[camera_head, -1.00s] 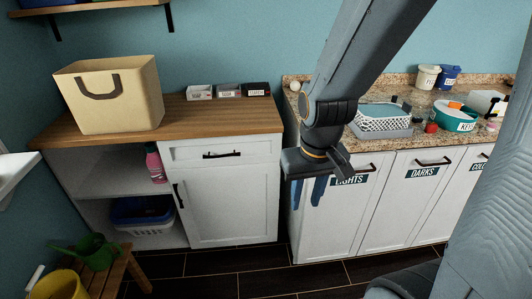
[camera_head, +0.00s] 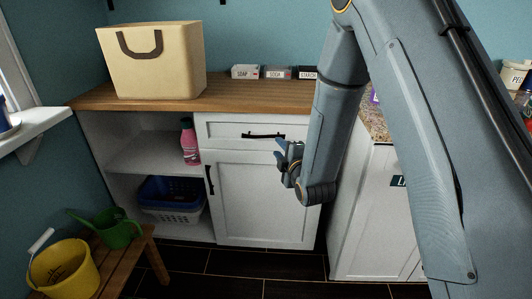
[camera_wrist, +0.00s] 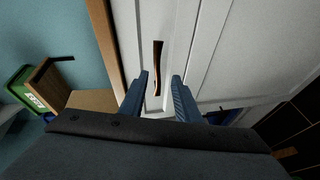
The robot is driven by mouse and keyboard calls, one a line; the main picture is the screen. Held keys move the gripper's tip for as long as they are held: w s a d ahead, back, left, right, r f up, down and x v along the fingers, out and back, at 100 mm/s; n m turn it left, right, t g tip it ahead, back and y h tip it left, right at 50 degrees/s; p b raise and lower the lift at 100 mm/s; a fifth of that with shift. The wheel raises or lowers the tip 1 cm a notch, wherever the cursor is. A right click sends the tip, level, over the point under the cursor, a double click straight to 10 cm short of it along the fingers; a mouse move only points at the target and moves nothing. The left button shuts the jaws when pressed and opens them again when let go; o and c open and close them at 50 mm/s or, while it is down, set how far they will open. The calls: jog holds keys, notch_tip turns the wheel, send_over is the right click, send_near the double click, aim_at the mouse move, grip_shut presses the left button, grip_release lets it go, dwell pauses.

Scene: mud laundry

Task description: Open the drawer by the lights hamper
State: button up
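The closed white drawer (camera_head: 222,130) is under the wooden counter, left of the hamper cabinet. Its dark bar handle (camera_head: 263,135) runs across the front; my gripper is close to its right end. My gripper (camera_head: 280,154) is in front of the cabinet, fingers pointing towards it. In the wrist view my gripper (camera_wrist: 161,76) is open, and the handle (camera_wrist: 157,65) shows beyond and between the two fingers. I cannot tell whether they touch it. The lights hamper front (camera_head: 370,220) is to the right, its label (camera_head: 397,181) mostly hidden by my arm.
Below the drawer is a white door (camera_head: 255,195) with a dark handle (camera_head: 210,180). On the counter (camera_head: 225,93) stand a cream bag (camera_head: 155,75) and small labelled boxes (camera_head: 278,72). A bench with a yellow bucket (camera_head: 65,268) and green watering can (camera_head: 118,232) is at lower left.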

aim_at(264, 137)
jog(key=w+a, duration=0.1)
jog(key=w, duration=0.1)
jog(key=w+a+f+n+t+y, duration=0.1)
jog(key=w+a, duration=0.1)
jog(key=w, duration=0.1)
jog(key=w+a+n+b, duration=0.1)
jog(key=w+a, duration=0.1)
jog(key=w, duration=0.1)
jog(key=shift+f, duration=0.15)
grip_shut()
